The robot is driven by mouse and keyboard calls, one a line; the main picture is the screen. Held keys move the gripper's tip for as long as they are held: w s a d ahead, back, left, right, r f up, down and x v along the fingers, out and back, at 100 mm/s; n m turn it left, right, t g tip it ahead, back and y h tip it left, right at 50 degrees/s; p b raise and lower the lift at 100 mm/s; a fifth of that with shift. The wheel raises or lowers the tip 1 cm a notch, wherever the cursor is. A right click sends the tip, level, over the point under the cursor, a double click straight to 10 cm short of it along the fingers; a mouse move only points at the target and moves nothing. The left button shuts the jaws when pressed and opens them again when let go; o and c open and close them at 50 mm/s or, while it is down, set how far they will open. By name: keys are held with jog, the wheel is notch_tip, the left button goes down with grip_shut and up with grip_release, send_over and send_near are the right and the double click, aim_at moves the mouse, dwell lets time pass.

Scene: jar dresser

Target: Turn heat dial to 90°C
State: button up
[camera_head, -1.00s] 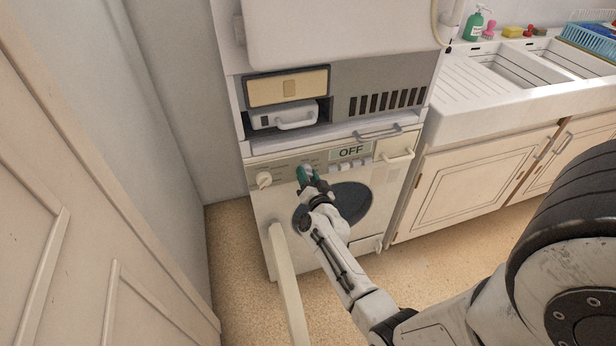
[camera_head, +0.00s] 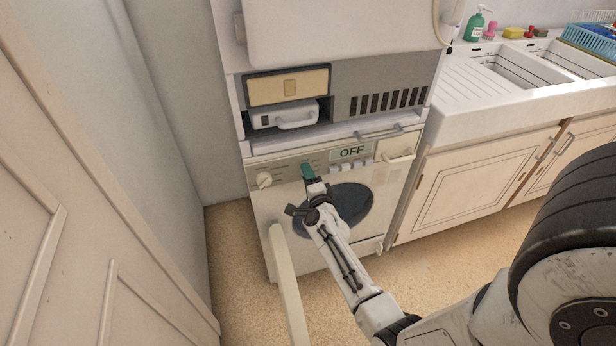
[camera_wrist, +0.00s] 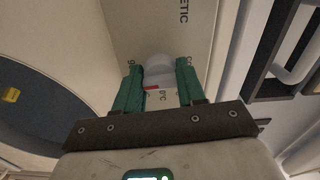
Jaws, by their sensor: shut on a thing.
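My gripper (camera_head: 308,172) is at the washing machine's control panel (camera_head: 285,165), below the drawer unit. In the wrist view its two green fingers (camera_wrist: 159,68) stand on either side of a pale round dial (camera_wrist: 160,72) and are shut on it. The dial has a small red mark near its lower edge. Lettering on the panel is partly visible, including "ETIC" and a piece of "°C"; the fingers cover other marks, so the setting cannot be read. In the head view the gripper hides the dial.
A second white knob (camera_head: 264,180) sits to the left. The display (camera_head: 352,152) reads OFF, with several white buttons below it. A pale bar-shaped part (camera_head: 286,285) stands in front of the machine. A sink (camera_head: 500,75) is at the right.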

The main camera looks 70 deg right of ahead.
jog(key=shift+a+f+m, duration=0.15)
jog(key=shift+f+m, duration=0.1)
jog(key=shift+m, duration=0.25)
jog(key=o, duration=1.1)
jog(key=shift+r, duration=0.15)
jog(key=shift+c, duration=0.2)
jog(key=p+v, duration=0.2)
jog(key=v, duration=0.8)
jog(key=shift+s+a, duration=0.25)
jog(key=shift+s, duration=0.05)
jog(key=shift+w, duration=0.1)
